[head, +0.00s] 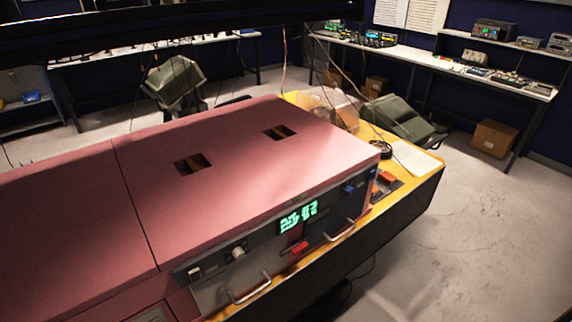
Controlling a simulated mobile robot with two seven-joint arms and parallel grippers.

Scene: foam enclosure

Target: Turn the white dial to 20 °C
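The white dial (238,253) is a small round knob on the dark front panel (262,246) of the pink enclosure. It sits left of a green lit display (299,217). The display seems to have two rows of digits, too blurred to read surely. The dial's pointer and scale marks are too small to make out. Neither of my grippers is in the head view, and nothing is touching the dial.
The pink enclosure (230,160) has two square openings on top. Two metal handles (250,288) (340,231) stick out below the panel. A red part (299,248), a white switch (195,272) and a blue knob (349,188) are nearby.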

